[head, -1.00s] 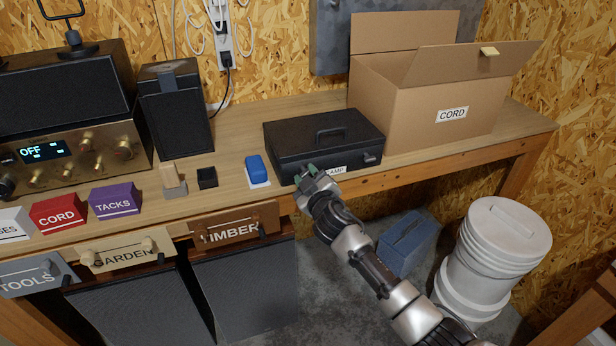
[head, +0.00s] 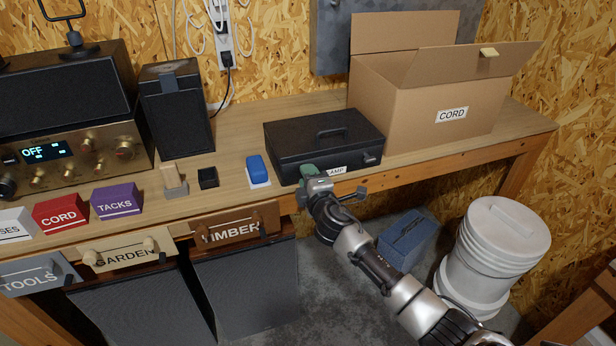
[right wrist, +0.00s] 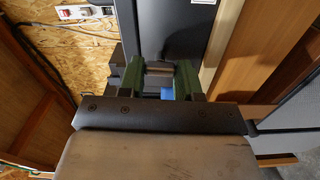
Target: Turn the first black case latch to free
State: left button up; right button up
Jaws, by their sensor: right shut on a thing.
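The black case (head: 325,138) lies closed on the bench, its handle on top. Its right latch (head: 369,159) shows on the front face as a small grey piece. My right gripper (head: 308,171) is at the left part of the case front and hides the latch there and part of the white label. In the right wrist view, the green fingers (right wrist: 160,78) are shut on a small brownish latch (right wrist: 159,69) in front of the dark case (right wrist: 180,28). I cannot tell how far that latch is turned. My left gripper is not in view.
An open cardboard box (head: 430,105) marked CORD stands right of the case. A blue object on a white card (head: 258,172) lies left of it. A white bucket (head: 497,250) and a blue box (head: 407,240) stand on the floor. The bench front edge is below the gripper.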

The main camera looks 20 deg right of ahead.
jog(key=shift+n, duration=0.6)
jog(key=o, duration=0.9)
jog(key=shift+o, duration=0.2)
jog(key=s, duration=1.1)
jog(key=shift+d+b, duration=0.2)
jog(key=shift+b, duration=0.1)
jog(key=shift+w+f, duration=0.1)
